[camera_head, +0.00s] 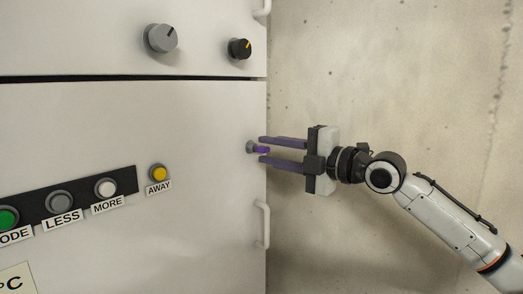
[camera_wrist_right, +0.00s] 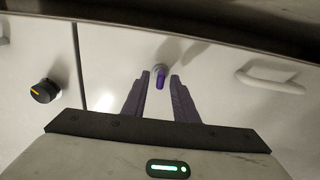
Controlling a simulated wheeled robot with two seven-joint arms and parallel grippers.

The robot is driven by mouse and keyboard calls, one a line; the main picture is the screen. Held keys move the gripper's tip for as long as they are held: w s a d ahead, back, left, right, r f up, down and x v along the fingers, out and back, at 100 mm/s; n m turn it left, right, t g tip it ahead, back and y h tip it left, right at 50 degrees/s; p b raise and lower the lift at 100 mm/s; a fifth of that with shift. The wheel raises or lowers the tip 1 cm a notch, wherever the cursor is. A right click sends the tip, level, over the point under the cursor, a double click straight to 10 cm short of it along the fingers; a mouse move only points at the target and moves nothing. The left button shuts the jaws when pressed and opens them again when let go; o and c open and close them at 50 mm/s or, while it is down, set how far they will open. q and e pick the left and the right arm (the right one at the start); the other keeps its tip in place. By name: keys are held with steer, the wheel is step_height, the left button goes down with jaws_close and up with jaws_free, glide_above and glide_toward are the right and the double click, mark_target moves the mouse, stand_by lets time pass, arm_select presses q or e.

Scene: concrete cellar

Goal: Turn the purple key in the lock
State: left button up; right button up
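The purple key (camera_head: 262,150) sits in a round grey lock (camera_head: 251,147) near the right edge of the white panel. My right gripper (camera_head: 262,149) reaches in from the right, with one purple finger above the key and one below it. In the right wrist view the key (camera_wrist_right: 161,80) stands in the lock (camera_wrist_right: 158,68) just beyond and between the fingertips (camera_wrist_right: 160,74). The gripper is open, with a gap between each finger and the key. My left gripper is not in view.
The panel (camera_head: 150,220) carries a grey knob (camera_head: 161,38), a black knob (camera_head: 240,48), a yellow AWAY button (camera_head: 158,173) and a row of several buttons. A white handle (camera_head: 262,224) is below the lock. Bare concrete wall (camera_head: 400,80) lies to the right.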

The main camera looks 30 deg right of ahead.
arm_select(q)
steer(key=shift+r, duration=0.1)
